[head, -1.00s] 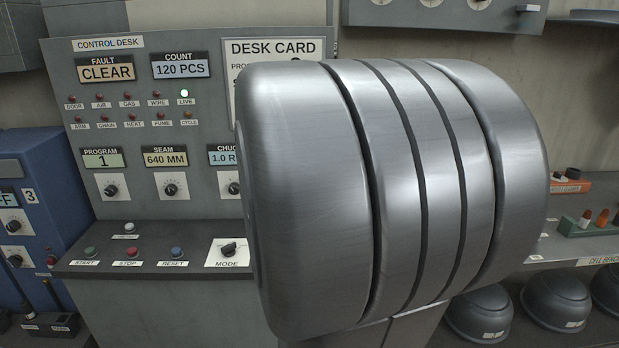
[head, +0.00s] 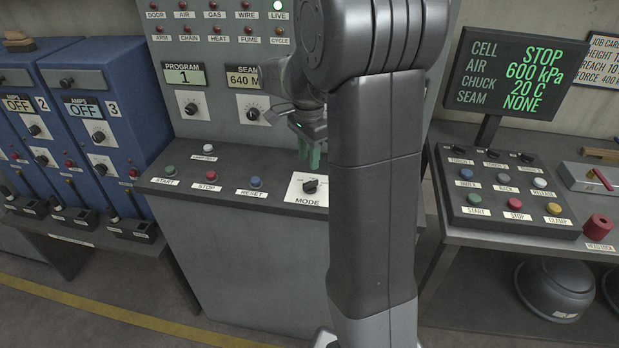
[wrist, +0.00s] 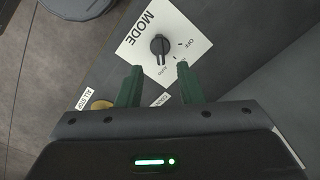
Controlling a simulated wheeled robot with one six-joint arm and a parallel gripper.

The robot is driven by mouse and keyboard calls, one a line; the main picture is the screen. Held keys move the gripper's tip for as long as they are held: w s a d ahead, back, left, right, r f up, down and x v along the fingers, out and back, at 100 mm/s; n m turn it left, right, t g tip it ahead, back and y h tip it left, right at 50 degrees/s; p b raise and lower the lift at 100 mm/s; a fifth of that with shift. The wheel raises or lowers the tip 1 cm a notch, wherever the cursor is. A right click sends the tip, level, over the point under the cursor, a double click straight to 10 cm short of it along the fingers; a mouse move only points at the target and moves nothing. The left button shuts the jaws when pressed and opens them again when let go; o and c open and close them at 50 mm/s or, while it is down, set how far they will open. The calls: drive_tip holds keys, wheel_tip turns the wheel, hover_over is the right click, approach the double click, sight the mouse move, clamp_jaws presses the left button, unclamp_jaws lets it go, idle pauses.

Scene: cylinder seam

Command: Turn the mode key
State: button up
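The mode key (head: 309,185) is a black knob on a white plate marked MODE, at the right of the control desk's sloped panel. In the wrist view the mode key (wrist: 159,45) shows whole, its narrow end pointing towards the AUTO mark; an OFF mark is at the plate's right. My gripper (head: 310,158) hangs just above the key in the head view. In the wrist view my gripper (wrist: 158,70) has two green fingers spread apart with nothing between them. The key lies just beyond the fingertips, apparently untouched.
START (head: 170,171), STOP (head: 211,177) and RESET (head: 256,183) buttons line the desk left of the key. A button box (head: 512,190) and display (head: 518,72) stand on the right-hand bench. Blue cabinets (head: 95,120) stand left. My arm hides part of the desk.

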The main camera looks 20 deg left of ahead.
sight(309, 182)
wheel_tip(309, 182, down, 8)
drive_tip(key=shift+c, duration=0.2)
clamp_jaws()
